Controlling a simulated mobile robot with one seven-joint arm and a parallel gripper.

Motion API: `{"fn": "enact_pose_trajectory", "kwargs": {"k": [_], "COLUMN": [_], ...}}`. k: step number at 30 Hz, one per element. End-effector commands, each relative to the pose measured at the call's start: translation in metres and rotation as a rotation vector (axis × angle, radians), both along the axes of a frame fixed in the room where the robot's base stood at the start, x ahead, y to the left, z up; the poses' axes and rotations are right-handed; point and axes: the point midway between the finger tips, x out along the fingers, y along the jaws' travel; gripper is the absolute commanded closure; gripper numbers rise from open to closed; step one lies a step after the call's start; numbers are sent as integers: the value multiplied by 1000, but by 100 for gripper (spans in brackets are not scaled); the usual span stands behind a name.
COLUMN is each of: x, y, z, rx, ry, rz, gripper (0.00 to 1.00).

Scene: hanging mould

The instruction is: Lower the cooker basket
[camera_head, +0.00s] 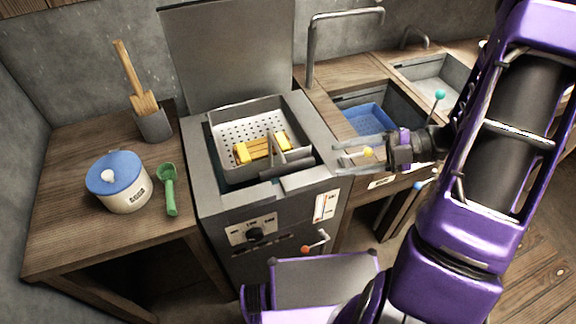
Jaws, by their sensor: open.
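The cooker (212,190) is a grey unit in the middle with its lid raised at the back. The cooker basket (230,131) is a grey perforated tray sitting in the cooker's top opening, with yellow pieces (265,148) in it. A grey handle-like part (283,160) shows at the basket's front right. My gripper (338,157) is open and empty. Its pale fingers point left, just right of the basket, near the cooker's right rim. Whether they touch anything cannot be told. How deep the basket sits is partly hidden by its front wall.
A blue container (368,118) sits in the sink at right. A red-knobbed lever (308,250) juts from the cooker's front.

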Motion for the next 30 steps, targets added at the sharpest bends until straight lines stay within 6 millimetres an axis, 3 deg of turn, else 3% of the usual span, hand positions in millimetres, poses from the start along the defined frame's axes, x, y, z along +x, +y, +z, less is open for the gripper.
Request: {"fn": "enact_pose_trajectory", "kwargs": {"k": [9, 15, 21, 30], "x": [2, 5, 6, 6], "y": [70, 103, 120, 123], "z": [-15, -23, -27, -27], "rx": [0, -2, -2, -3], "ry": [2, 1, 0, 0], "rz": [3, 2, 0, -1], "gripper": [43, 43, 43, 43]}}
